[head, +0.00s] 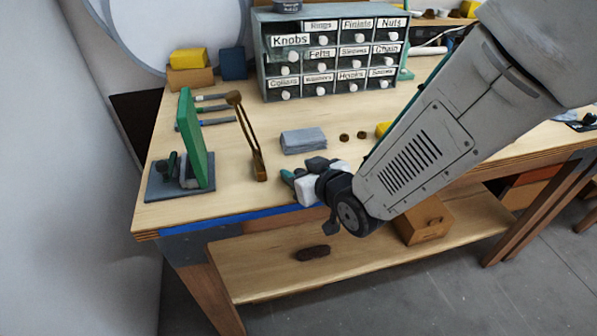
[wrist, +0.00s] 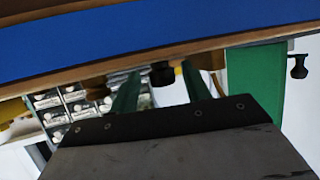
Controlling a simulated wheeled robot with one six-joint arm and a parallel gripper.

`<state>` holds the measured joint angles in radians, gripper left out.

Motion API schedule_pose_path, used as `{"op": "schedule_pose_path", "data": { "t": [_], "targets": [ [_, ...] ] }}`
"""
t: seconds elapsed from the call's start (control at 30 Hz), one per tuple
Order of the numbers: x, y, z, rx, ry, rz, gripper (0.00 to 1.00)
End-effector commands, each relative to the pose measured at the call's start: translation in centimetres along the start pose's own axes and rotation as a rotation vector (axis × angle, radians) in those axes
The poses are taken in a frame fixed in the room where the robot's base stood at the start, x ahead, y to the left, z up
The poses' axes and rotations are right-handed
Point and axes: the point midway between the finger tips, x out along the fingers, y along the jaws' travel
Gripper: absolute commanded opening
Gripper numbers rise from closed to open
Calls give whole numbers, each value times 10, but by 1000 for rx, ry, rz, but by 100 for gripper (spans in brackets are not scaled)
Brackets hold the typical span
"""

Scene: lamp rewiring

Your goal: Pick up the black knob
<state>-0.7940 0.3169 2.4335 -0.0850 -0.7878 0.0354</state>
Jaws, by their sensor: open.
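A small black knob (wrist: 162,74) shows in the wrist view just past the table's front edge, in line with the gap between my fingertips. My gripper (wrist: 160,71) is open, with its two green fingers apart on either side of the knob in the picture. I cannot tell how far it is from the knob. In the head view my gripper (head: 292,178) is low over the front edge of the table. I cannot make out the black knob there; my gripper and wrist may hide it.
Two small dark brown round pieces (head: 352,136) and a folded grey cloth (head: 303,140) lie behind my gripper. A green panel (head: 196,140) on a dark base and a wooden frame (head: 249,140) stand left. A labelled drawer cabinet (head: 335,55) stands at the back.

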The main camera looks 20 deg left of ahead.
Motion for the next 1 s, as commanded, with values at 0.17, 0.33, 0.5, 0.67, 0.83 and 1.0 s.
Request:
{"op": "schedule_pose_path", "data": {
  "t": [0.17,0.33,0.5,0.67,0.83,1.0],
  "targets": [
    [2,-5,-1,-3,1,-7,48],
    [2,-6,-1,-4,0,-8,3],
    [2,-5,-1,-3,0,-7,1],
    [1,-4,-1,-3,0,-6,1],
    [-2,-4,-8,-3,2,-5,1],
    [-7,-3,-20,-3,3,-4,1]
  ]
}}
